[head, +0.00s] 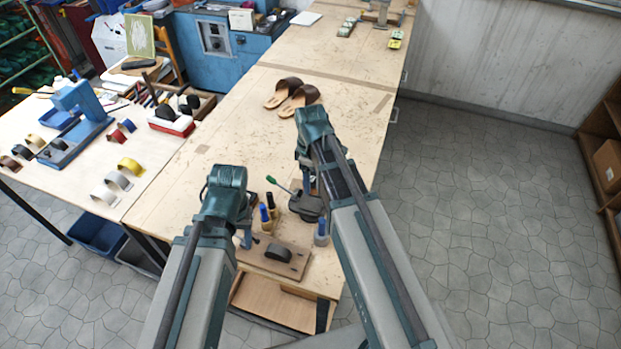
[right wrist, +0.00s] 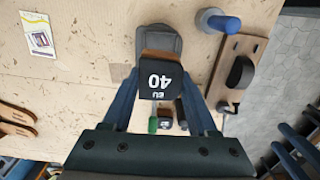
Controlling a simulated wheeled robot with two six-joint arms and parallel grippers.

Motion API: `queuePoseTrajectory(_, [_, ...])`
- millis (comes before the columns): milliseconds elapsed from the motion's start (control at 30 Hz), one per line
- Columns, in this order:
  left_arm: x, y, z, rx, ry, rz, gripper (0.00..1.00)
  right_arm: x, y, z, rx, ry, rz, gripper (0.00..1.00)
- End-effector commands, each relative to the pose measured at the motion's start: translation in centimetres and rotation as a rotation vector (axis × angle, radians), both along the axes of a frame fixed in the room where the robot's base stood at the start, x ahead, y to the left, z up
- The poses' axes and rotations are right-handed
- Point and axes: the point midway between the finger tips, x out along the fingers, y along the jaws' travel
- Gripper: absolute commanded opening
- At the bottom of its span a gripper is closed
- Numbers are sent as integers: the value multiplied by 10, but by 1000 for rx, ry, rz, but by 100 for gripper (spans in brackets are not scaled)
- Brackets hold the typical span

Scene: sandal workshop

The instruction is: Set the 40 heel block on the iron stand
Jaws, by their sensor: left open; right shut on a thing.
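The black heel block marked EU 40 (right wrist: 160,80) is held between the blue fingers of my right gripper (right wrist: 160,92), with its label facing the wrist camera. A dark grey flat-topped form, apparently the iron stand (right wrist: 161,40), shows just beyond the block. I cannot tell whether they touch. In the head view the dark stand (head: 306,206) is on the bench under my right gripper (head: 308,184), and my arm hides the block. My left gripper (head: 244,232) points down near the board, partly hidden by its own wrist; it is open.
A wooden board with a black arched piece (head: 278,252) lies at the bench's near end. Brown sandals (head: 292,94) lie farther back. The bench between is mostly clear.

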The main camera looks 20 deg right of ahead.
Motion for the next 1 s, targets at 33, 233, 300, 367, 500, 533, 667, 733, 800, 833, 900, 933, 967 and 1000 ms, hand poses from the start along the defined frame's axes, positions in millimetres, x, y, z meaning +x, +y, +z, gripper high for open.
queuePoseTrajectory(33, [0,0,0,0,0,0,50,0,0,0,0,0,0,4])
queuePoseTrajectory(233, [0,0,-4,0,0,0,50,0,0,-4,0,0,0,4])
queuePoseTrajectory(300, [0,0,-7,0,0,0,50,0,0,-7,0,0,0,4])
queuePoseTrajectory(367, [0,0,-11,0,0,0,50,0,0,-11,0,0,0,4])
queuePoseTrajectory(500, [0,0,-22,0,-1,0,50,0,0,-22,0,0,0,4])
queuePoseTrajectory(533, [0,0,-25,0,-1,0,50,0,0,-25,0,0,0,4])
queuePoseTrajectory(667, [0,0,-37,1,-1,-3,50,0,0,-37,0,0,0,4])
queuePoseTrajectory(733, [0,0,-44,1,-1,-5,50,0,0,-44,0,0,0,4])
queuePoseTrajectory(800, [0,0,-51,0,-1,-6,50,0,0,-51,0,0,0,4])
queuePoseTrajectory(833, [0,0,-54,1,-1,-7,50,0,0,-54,0,0,0,4])
queuePoseTrajectory(900, [0,0,-60,1,-1,-9,50,0,0,-60,0,0,0,4])
queuePoseTrajectory(933, [0,0,-63,1,-1,-9,50,0,0,-63,0,0,0,4])
queuePoseTrajectory(967, [0,0,-66,1,-1,-10,50,0,0,-66,0,0,0,4])
queuePoseTrajectory(1000, [0,0,-69,1,0,-11,50,0,0,-69,0,0,0,4])
